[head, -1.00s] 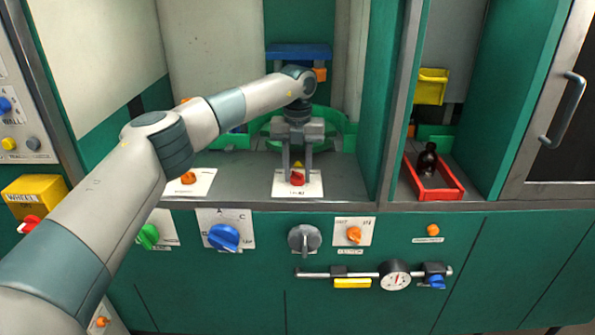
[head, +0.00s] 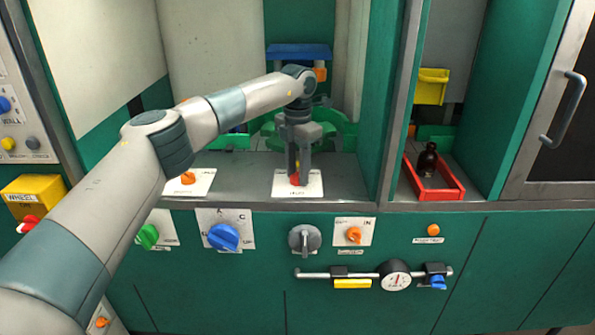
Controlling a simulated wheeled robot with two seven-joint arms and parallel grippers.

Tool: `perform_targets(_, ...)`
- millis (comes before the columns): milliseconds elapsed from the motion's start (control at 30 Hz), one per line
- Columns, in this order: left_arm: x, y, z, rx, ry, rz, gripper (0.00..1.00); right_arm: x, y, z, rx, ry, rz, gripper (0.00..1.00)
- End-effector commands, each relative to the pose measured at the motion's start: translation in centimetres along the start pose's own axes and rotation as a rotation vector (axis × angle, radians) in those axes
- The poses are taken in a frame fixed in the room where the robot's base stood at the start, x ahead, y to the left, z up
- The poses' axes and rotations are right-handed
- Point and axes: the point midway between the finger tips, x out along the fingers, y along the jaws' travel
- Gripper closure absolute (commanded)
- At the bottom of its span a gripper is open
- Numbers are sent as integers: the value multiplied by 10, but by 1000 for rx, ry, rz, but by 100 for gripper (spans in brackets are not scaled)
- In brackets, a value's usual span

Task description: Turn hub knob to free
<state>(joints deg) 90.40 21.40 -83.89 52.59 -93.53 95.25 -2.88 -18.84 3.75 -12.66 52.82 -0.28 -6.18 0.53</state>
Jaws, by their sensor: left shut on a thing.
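A red knob (head: 294,181) stands on a white labelled plate (head: 312,190) at the front of the grey shelf; the label is too small to read. My left gripper (head: 299,178) points down over this plate, its fingers around the knob and shut on it. The fingers hide most of the knob, so its pointer direction cannot be told. My right gripper is not in view.
An orange knob (head: 188,178) sits on a plate to the left. Below the shelf are a blue knob (head: 223,237), a grey knob (head: 304,239) and a gauge (head: 396,281). A dark bottle (head: 427,160) stands in a red tray (head: 440,194) at right.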

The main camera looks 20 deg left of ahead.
Motion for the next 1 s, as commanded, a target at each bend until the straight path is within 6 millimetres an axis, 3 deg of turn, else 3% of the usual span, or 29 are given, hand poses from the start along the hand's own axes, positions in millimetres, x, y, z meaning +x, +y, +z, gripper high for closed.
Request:
perform_targets(600,-3,1,1,550,-5,3,90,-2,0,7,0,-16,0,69)
perform_targets(1000,-3,1,1,706,-5,3,90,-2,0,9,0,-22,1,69)
